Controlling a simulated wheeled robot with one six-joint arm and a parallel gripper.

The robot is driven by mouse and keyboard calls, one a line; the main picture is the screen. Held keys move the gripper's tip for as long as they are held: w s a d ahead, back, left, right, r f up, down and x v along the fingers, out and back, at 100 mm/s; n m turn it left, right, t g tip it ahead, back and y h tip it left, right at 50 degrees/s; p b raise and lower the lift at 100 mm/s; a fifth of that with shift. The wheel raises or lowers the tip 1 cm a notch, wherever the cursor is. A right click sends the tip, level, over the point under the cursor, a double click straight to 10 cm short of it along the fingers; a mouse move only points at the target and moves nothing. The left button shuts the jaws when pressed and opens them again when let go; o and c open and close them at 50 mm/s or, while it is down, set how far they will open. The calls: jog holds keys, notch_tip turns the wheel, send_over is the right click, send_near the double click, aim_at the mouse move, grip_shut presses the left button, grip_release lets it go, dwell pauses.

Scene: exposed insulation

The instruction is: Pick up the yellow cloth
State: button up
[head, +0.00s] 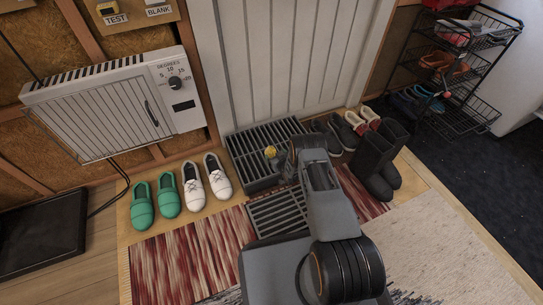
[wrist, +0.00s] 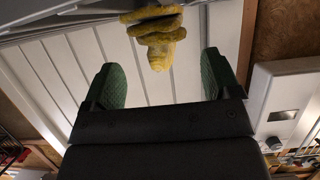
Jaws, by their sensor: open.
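The yellow cloth (head: 271,152) is a small crumpled piece on the dark slatted grate (head: 262,178) by the white panelled door in the head view. In the wrist view the cloth (wrist: 157,36) is at the top centre, bunched and hanging down a little between and beyond the fingertips. My gripper (wrist: 160,78) is open, with its two green pads wide apart and nothing between them. In the head view my arm reaches over the grate, and the gripper's end is close to the right of the cloth. My arm hides part of the grate.
Green shoes (head: 155,198) and white shoes (head: 205,178) stand left of the grate. Black boots (head: 375,165) and other shoes stand to its right. A wall heater (head: 115,105) is at the left, a wire rack (head: 460,80) at the right. A striped rug (head: 185,262) lies in front.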

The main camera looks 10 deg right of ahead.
aim_at(274, 154)
jog(key=shift+b+x, duration=0.7)
jog(key=shift+x, duration=0.95)
jog(key=shift+f, duration=0.1)
jog(key=shift+c, duration=0.2)
jog(key=c, duration=1)
